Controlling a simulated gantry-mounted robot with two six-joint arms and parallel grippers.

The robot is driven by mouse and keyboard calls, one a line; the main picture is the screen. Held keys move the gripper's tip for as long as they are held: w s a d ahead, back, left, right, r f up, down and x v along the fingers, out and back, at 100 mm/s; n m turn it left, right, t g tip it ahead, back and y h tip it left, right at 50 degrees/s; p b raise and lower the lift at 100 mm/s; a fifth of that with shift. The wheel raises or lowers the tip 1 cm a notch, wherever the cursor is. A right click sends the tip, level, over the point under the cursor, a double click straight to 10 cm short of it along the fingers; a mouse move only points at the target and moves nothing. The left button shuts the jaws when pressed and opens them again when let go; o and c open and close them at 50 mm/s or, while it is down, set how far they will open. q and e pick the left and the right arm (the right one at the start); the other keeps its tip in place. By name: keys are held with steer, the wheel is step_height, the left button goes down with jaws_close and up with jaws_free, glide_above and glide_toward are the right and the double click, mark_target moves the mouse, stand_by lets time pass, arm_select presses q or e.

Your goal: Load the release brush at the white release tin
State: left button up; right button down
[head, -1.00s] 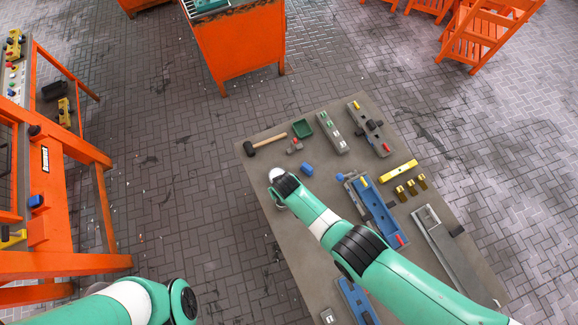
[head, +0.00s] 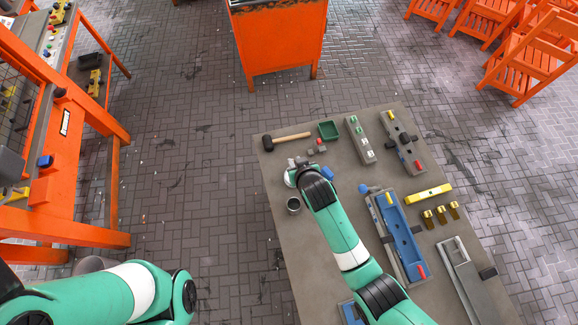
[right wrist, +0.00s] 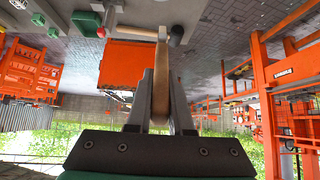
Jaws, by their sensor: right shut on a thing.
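The white release tin (head: 290,178) stands near the table's left edge in the head view, partly hidden by my right gripper. My right gripper (head: 303,166) is over or just beside it; the exact height cannot be told. In the right wrist view, my right gripper (right wrist: 159,100) is shut on a slim tan handle, seemingly the release brush (right wrist: 160,78). The brush's bristles do not show. A grey metal cup (head: 293,205) stands just below the tin in the picture, with a dark inside. My left arm shows at lower left, but its gripper is out of view.
Blue and grey moulds (head: 401,236), a yellow level (head: 428,194) and brass pieces (head: 441,214) lie to the right. The table's left edge is close.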

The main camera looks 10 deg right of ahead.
arm_select(q)
step_height(320, 180, down, 8)
steer(key=b, duration=0.6)
steer(key=shift+f+b, duration=0.15)
steer(key=shift+b, duration=0.2)
arm_select(e)
step_height(320, 180, down, 10)
steer(key=s+d+t, duration=0.1)
steer(key=shift+s+r, duration=0.15)
steer(key=shift+s, duration=0.25)
arm_select(q)
steer(key=shift+f+b, duration=0.4)
steer(key=shift+b, duration=0.05)
arm_select(e)
steer(key=shift+f, duration=0.65)
arm_select(q)
step_height(320, 180, up, 7)
steer(key=p, duration=0.6)
steer(key=shift+f+p, duration=0.15)
steer(key=shift+p, duration=0.2)
arm_select(e)
step_height(320, 180, up, 7)
steer(key=shift+r, duration=0.15)
arm_select(q)
step_height(320, 180, up, 13)
steer(key=p, duration=1.3)
arm_select(e)
step_height(320, 180, up, 13)
